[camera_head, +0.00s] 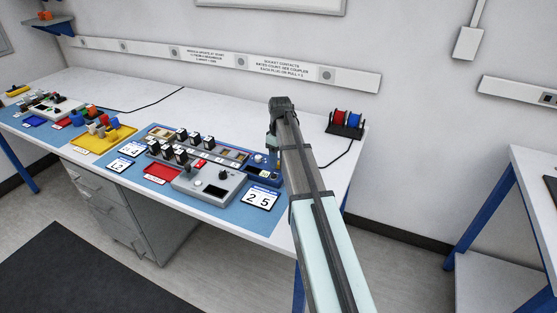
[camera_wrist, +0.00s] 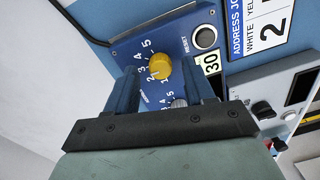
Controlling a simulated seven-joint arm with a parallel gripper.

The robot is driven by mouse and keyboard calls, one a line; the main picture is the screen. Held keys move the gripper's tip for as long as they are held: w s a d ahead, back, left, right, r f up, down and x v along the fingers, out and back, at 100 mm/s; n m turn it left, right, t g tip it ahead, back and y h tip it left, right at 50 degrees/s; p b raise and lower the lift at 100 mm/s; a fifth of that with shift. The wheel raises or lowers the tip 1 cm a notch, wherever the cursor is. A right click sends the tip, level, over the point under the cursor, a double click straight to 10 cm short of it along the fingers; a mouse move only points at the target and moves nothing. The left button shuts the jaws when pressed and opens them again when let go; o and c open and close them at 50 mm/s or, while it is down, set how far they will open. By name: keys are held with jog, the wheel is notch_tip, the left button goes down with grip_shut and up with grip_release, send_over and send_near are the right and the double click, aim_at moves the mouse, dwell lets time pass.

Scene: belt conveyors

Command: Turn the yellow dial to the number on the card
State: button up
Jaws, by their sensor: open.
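The yellow dial (camera_wrist: 159,67) sits on a blue panel (camera_wrist: 125,47) in the wrist view, with a scale of numbers up to 5 around it. I cannot tell which number it points to. My gripper (camera_wrist: 163,76) is open, its two blue fingers on either side of the dial; contact is not clear. A grey-white dial (camera_wrist: 178,103) below it is partly hidden by the gripper. The card (camera_wrist: 262,28) is cut off, showing "WHITE", "YEL" and a 2. In the head view the card (camera_head: 261,198) reads 2 and 5. My gripper (camera_head: 273,154) hangs over the panel's right end.
A round RESET button (camera_wrist: 206,38) and a small label reading 30 (camera_wrist: 211,62) lie right of the dial. A grey control box (camera_head: 209,186) stands in front of the panel. A black rack with red and blue spools (camera_head: 346,122) stands at the table's back right.

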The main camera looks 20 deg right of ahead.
jog(key=shift+f, duration=0.45)
jog(key=shift+c, duration=0.3)
grip_shut()
